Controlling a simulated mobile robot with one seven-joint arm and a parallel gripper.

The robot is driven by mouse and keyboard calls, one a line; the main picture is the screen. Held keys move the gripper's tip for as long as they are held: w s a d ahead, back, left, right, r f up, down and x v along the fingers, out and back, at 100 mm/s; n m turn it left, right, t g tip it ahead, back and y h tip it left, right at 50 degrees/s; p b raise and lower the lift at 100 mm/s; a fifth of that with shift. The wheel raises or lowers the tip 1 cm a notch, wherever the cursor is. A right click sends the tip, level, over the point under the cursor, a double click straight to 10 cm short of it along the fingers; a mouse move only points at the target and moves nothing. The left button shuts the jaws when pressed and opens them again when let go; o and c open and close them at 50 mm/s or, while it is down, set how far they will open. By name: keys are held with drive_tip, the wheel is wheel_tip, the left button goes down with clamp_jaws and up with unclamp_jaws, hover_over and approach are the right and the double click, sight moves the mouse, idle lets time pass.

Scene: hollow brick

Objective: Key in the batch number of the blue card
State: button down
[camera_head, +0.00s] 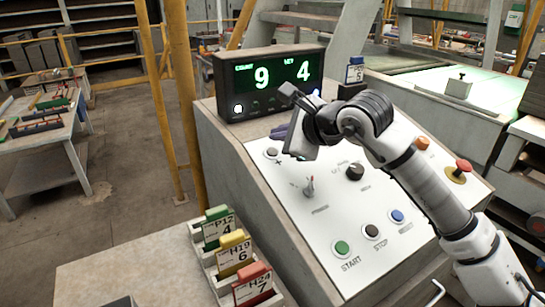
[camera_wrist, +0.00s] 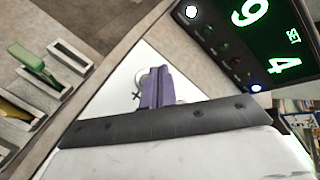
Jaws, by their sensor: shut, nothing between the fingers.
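The display box (camera_head: 270,82) shows a green 9 under COUNT and a green 4 under SET, with a row of small buttons below. It also shows in the wrist view (camera_wrist: 235,45). The blue card (camera_head: 355,74) stands upright in a black holder right of the box; its lower digit looks like 5, and its small upper print is unclear. My gripper (camera_head: 279,132) is shut and empty, in front of the box above the panel's upper part. Its purple fingers (camera_wrist: 156,85) show in the wrist view, apart from the box's buttons.
The sloped white panel (camera_head: 320,230) carries a toggle, a black knob (camera_head: 355,171), START (camera_head: 342,248), STOP and RESET buttons and a red mushroom button (camera_head: 463,167). A rack at lower left holds green (camera_head: 217,226), yellow (camera_head: 234,250) and red (camera_head: 253,284) cards. Yellow posts (camera_head: 178,100) stand left.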

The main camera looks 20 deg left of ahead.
drive_tip(key=shift+w+a+f+b, duration=0.1)
drive_tip(key=shift+f+b, duration=0.15)
drive_tip(key=shift+f, duration=0.2)
drive_tip(key=shift+w+a+f+b, duration=0.1)
drive_tip(key=shift+f+b, duration=0.15)
drive_tip(key=shift+f, duration=0.15)
drive_tip(key=shift+f+b, duration=0.2)
drive_tip(key=shift+b, duration=0.1)
idle(1.3)
drive_tip(key=shift+f+b, duration=0.25)
drive_tip(key=shift+b, duration=0.2)
drive_tip(key=shift+w+a+f+b, duration=0.15)
drive_tip(key=shift+f+b, duration=0.2)
drive_tip(key=shift+b, duration=0.2)
idle(0.5)
drive_tip(key=shift+r, duration=0.1)
drive_tip(key=shift+d+r, duration=0.2)
drive_tip(key=shift+r, duration=0.5)
drive_tip(key=r, duration=0.1)
drive_tip(key=r+p, duration=0.1)
drive_tip(key=r, duration=0.1)
drive_tip(key=s+d+r+p, duration=0.1)
drive_tip(key=shift+s+r, duration=0.1)
drive_tip(key=shift+r, duration=0.3)
